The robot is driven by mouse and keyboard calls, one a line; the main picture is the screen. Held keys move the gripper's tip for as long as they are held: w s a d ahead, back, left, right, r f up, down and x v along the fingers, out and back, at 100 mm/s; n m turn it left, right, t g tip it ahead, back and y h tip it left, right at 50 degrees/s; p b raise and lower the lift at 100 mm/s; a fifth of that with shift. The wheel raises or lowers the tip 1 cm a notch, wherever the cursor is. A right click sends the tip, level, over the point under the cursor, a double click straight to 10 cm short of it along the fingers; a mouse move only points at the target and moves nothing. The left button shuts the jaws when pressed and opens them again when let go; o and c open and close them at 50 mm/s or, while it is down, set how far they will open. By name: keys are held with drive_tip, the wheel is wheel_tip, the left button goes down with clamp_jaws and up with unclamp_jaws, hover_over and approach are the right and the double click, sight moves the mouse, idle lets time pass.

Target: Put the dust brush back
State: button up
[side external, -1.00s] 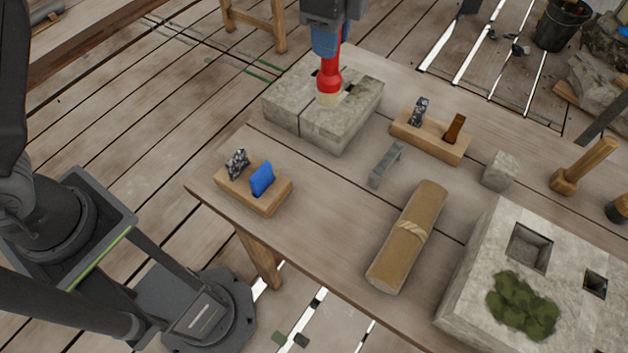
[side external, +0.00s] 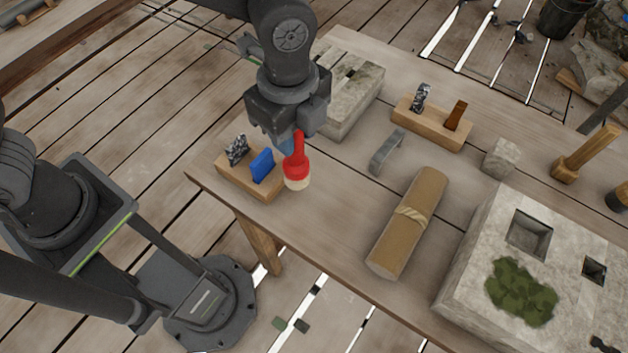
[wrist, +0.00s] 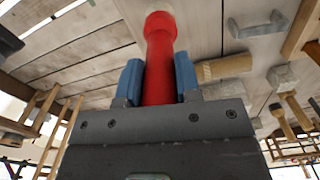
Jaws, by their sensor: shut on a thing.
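The dust brush (side external: 296,168) has a red handle and pale bristles pointing down. My gripper (side external: 291,143) is shut on its handle and holds it upright just right of a small wooden block rack (side external: 232,180). In the wrist view the red brush (wrist: 159,60) sits between the two blue fingers of my gripper (wrist: 158,82). The rack carries a dark speckled piece (side external: 237,149) and a blue piece (side external: 262,165). I cannot tell whether the bristles touch the table. A second wooden rack (side external: 425,127) with a speckled and a brown piece stands further back.
A grey slotted stone block (side external: 350,105) stands behind, partly hidden by my arm. A grey metal staple (side external: 387,152), a rope-tied roll (side external: 408,225), a small stone cube (side external: 501,158), a mallet (side external: 585,153) and a mossy stone block (side external: 470,265) lie to the right. Bare table lies in front of the brush.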

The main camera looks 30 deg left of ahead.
drive_tip(key=s+d+f, duration=0.1)
drive_tip(key=d+f, duration=0.3)
drive_tip(key=f, duration=0.3)
drive_tip(key=shift+s+d, duration=0.3)
drive_tip(key=shift+d, duration=0.05)
drive_tip(key=shift+f, duration=0.15)
drive_tip(key=o, duration=1)
wheel_tip(320, 180, up, 12)
drive_tip(key=shift+a+r, duration=0.1)
drive_tip(key=shift+r, duration=0.1)
